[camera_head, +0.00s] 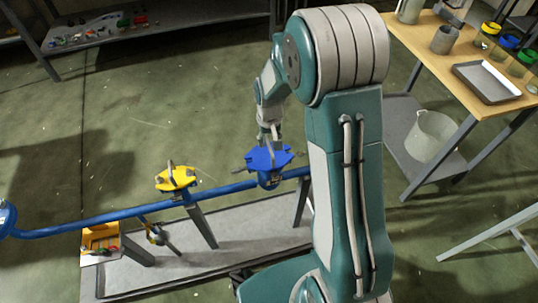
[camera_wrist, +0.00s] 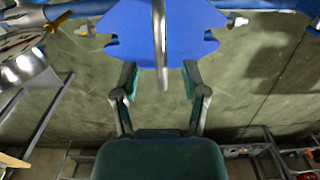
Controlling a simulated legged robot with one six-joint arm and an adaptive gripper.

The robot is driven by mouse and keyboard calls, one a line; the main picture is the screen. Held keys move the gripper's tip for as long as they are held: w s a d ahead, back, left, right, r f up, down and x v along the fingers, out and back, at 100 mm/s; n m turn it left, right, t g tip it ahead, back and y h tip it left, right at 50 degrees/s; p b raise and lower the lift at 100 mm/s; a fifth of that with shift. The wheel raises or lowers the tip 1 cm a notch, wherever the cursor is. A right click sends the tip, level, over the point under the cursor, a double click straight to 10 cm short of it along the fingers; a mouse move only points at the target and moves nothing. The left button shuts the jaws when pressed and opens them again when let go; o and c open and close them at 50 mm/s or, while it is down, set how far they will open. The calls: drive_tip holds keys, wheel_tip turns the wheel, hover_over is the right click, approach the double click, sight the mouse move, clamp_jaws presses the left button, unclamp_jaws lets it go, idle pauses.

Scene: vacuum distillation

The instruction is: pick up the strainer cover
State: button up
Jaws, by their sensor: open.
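A blue cover (camera_head: 265,158) with a metal handle sits on a blue pipe fitting in the middle of the head view. A similar yellow cover (camera_head: 176,179) with a metal handle stands further left on the pipe; I cannot tell by label which is the strainer cover. My gripper (camera_head: 270,132) is just above the blue cover, pointing down at it. In the wrist view, the blue cover (camera_wrist: 200,22) fills the top middle, with its upright metal bar (camera_wrist: 160,45) between the lines of the two fingers. My gripper (camera_wrist: 160,80) is open and empty there. Contact is not visible.
The blue pipe (camera_head: 100,220) runs left to right over a grey base plate (camera_head: 230,238). An orange-yellow box (camera_head: 100,240) stands at its left end. A wooden table (camera_head: 425,45) with a tray (camera_head: 487,80) is at the right. Open floor lies behind the pipe.

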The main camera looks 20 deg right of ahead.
sight(269, 144)
wheel_tip(269, 144, down, 3)
drive_tip(key=shift+f, duration=0.2)
drive_tip(key=shift+a, duration=0.1)
clamp_jaws()
drive_tip(key=shift+w, duration=0.1)
drive_tip(key=shift+r, duration=0.15)
